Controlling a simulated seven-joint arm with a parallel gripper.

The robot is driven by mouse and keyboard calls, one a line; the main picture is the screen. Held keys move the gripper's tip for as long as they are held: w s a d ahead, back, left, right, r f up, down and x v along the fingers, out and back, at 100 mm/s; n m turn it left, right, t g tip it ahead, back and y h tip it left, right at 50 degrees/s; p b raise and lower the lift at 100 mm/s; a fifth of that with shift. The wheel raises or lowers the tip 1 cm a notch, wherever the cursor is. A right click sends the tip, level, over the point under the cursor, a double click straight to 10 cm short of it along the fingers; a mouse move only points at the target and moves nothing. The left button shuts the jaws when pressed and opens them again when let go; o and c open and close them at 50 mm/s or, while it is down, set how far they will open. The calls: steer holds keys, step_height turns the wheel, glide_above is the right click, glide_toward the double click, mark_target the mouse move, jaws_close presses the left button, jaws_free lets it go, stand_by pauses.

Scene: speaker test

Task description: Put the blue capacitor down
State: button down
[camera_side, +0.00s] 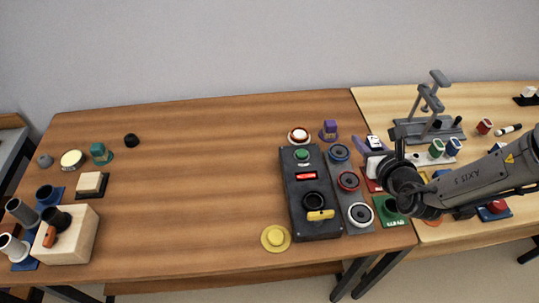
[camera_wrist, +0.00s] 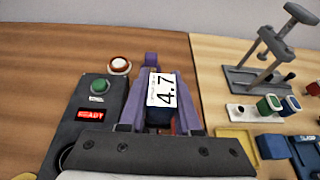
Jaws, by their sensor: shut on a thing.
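My gripper (camera_wrist: 160,84) has purple fingers shut on the blue capacitor (camera_wrist: 161,90), a dark blue piece with a white label reading 4.7. In the side view my gripper (camera_side: 371,145) is above the right part of the brown table, just right of the test box; the capacitor's white label (camera_side: 375,141) shows between the fingers. My wrist hides what lies directly beneath. A white holder (camera_wrist: 240,112) to the right carries a green-rimmed and a blue-rimmed cylinder and has a dark hole at its left end; it also shows in the side view (camera_side: 420,158).
The dark test box (camera_side: 325,228) has a green button and a lit red display. Round speakers (camera_side: 349,181) stand beside it. A grey clamp stand (camera_side: 428,130) rises on the lighter right table. A yellow tray (camera_wrist: 238,143) lies near the holder. The brown table's middle is clear.

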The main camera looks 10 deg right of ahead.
steer(key=s+a+n+y, duration=0.25)
steer(key=s+a, duration=0.25)
steer(key=a, duration=0.3)
steer(key=s+a+n+y, duration=0.25)
steer(key=s+a, duration=0.25)
steer(key=a, duration=0.3)
glide_above(253, 193)
steer(key=shift+g, duration=0.4)
step_height(253, 193, down, 9)
steer(key=shift+s+d+r, duration=0.1)
steer(key=shift+f, duration=1.85)
steer(key=shift+f, duration=0.2)
steer(key=c, duration=0.6)
jaws_free()
